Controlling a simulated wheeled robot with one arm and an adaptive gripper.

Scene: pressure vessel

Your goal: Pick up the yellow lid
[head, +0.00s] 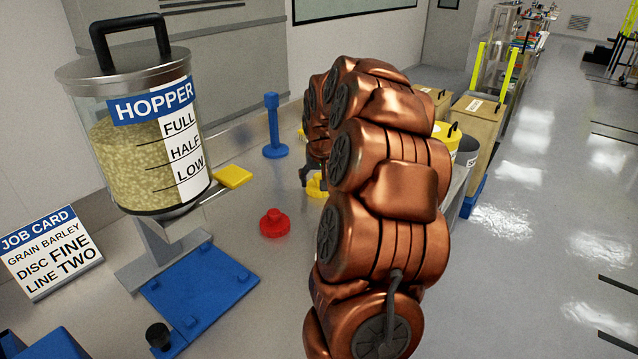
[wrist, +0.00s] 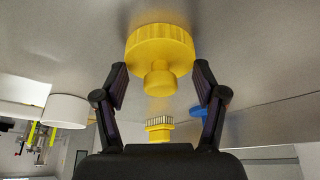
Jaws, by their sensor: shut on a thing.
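The yellow lid (wrist: 160,45) is a round piece with a ribbed rim and a smaller round knob. In the wrist view it sits between the two dark fingers of my gripper (wrist: 160,72), which is shut on it. Part of the lid (head: 316,188) shows in the head view, low at the worktop behind my copper arm. My gripper (head: 312,178) is mostly hidden there by the arm. Whether the lid touches the worktop cannot be told.
A red knobbed piece (head: 274,223), a yellow square pad (head: 234,177) and a blue post (head: 272,128) stand nearby. The hopper (head: 150,125) and job card (head: 50,252) are left, by a blue plate (head: 200,290). Another yellow piece (wrist: 159,128) shows in the wrist view.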

